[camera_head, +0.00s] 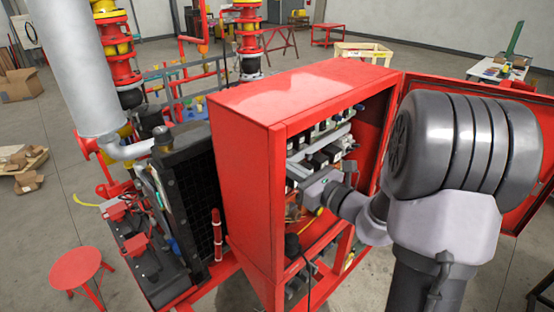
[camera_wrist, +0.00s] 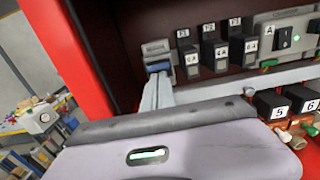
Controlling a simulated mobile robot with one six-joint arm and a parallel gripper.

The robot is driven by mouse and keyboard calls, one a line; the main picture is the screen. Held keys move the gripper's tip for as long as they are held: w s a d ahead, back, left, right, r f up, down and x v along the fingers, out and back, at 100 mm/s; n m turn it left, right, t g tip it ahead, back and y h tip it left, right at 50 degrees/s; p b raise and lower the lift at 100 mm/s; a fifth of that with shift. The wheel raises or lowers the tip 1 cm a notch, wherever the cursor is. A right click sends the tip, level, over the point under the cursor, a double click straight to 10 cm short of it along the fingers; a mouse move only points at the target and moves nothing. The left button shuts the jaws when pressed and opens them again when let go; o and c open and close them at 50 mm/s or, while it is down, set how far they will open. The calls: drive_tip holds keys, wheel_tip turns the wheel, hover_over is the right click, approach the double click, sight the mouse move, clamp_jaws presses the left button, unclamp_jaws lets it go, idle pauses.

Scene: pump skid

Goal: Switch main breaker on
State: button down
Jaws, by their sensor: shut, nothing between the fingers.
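The open red electrical cabinet (camera_head: 245,150) stands mid-frame in the head view, its inside lit and full of devices. In the wrist view, a grey device with a blue part (camera_wrist: 157,56) sits at the left end of the upper row; it may be the main breaker, but its label is unreadable. My gripper (camera_wrist: 158,82) is shut and empty, its fingertips right in front of or against this device's lower part. Contact cannot be told. The fingertips hide its lower part. In the head view my wrist reaches into the cabinet from the right.
Several small black labelled breakers (camera_wrist: 215,52) stand right of the grey device. A grey module marked A (camera_wrist: 286,38) is farther right. Black blocks 5 and 6 (camera_wrist: 275,104) sit lower right. The red cabinet side wall (camera_wrist: 80,50) is close on the left. The red door (camera_head: 480,85) hangs open.

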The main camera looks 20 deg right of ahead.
drive_tip(key=f+b+v, duration=0.1)
drive_tip(key=b+v, duration=0.1)
drive_tip(key=v, duration=0.4)
drive_tip(key=shift+b, duration=0.3)
